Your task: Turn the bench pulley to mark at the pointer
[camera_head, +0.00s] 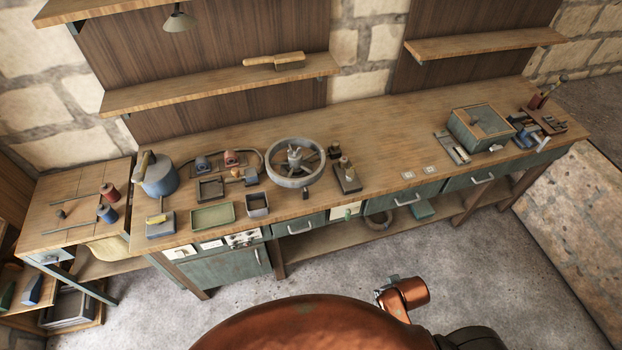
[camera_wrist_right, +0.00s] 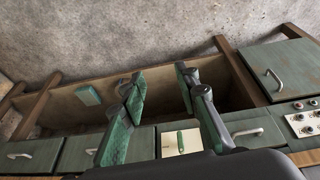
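The bench pulley (camera_head: 318,170) is a grey spoked wheel lying flat on the workbench, left of its middle, with a hub in its centre. A small dark piece (camera_head: 305,193) is at its near rim; I cannot tell whether it is the pointer. No mark on the wheel can be made out at this size. My right gripper (camera_wrist_right: 162,84) shows in the right wrist view, its two fingers apart with nothing between them. It faces the bench's front and lower shelf, and the pulley is not in that view. My left gripper is in neither view.
On the workbench (camera_head: 390,130), a block with upright pegs (camera_head: 346,176) stands just right of the pulley. Small trays (camera_head: 213,216) and a blue pot (camera_head: 158,176) are to its left. A green box (camera_head: 481,126) stands farther right. Bench top between is mostly clear.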

